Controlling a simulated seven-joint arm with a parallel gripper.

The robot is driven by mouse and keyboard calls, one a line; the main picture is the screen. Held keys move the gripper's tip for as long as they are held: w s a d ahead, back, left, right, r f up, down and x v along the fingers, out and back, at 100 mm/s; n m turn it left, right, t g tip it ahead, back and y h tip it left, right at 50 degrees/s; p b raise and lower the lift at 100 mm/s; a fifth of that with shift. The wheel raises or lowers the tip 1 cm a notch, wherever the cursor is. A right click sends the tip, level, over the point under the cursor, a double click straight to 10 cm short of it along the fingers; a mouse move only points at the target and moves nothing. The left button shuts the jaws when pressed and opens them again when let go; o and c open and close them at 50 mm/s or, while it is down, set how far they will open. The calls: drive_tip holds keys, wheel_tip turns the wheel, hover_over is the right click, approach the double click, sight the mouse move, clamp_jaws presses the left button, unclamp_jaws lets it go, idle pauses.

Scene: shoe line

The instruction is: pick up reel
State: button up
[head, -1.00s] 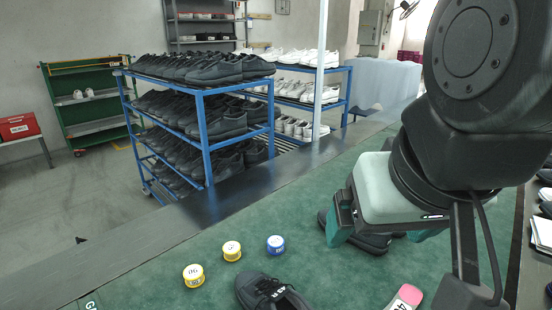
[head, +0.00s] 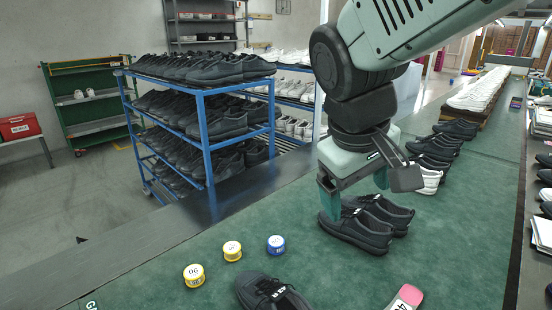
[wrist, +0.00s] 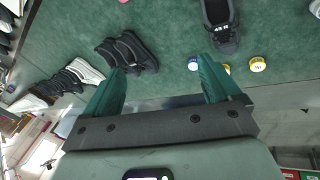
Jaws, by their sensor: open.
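Three small reels lie on the green table: a yellow one (head: 194,275) at the left, another yellow one (head: 232,250) beside it, and a blue one (head: 276,245) to the right. In the wrist view the yellow reels (wrist: 257,64) and the blue reel (wrist: 194,64) show near the right fingertip; the finger partly hides one yellow reel. My gripper (head: 355,195) is open and empty, right of the reels in the head view, above or beside a pair of black shoes (head: 362,228). Its two green fingers (wrist: 160,78) are spread wide in the wrist view.
A single black shoe (head: 268,292) lies in front of the reels. A pink-ended object (head: 407,297) lies at the front edge. More shoes (head: 440,150) line the table behind my gripper. A blue rack (head: 207,150) of shoes stands beyond the table.

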drive_tip(key=w+a+f+n+h, duration=0.3)
drive_tip(key=w+f+n, duration=0.2)
drive_tip(key=w+f, duration=0.25)
drive_tip(key=w+a+f+n+h, duration=0.2)
drive_tip(key=w+a+f+n, duration=0.15)
drive_tip(key=w+f, duration=0.45)
drive_tip(key=n+t+h, duration=0.1)
drive_tip(key=n+t, duration=0.6)
drive_tip(key=n, duration=0.7)
approach(274, 243)
drive_tip(key=shift+d+r, duration=0.15)
drive_tip(key=shift+r, duration=0.05)
drive_tip(key=shift+w+f+n, duration=0.25)
drive_tip(key=shift+f, duration=0.1)
drive_tip(key=x, duration=1)
drive_tip(key=shift+w+d, duration=0.1)
drive_tip(key=shift+d, duration=0.05)
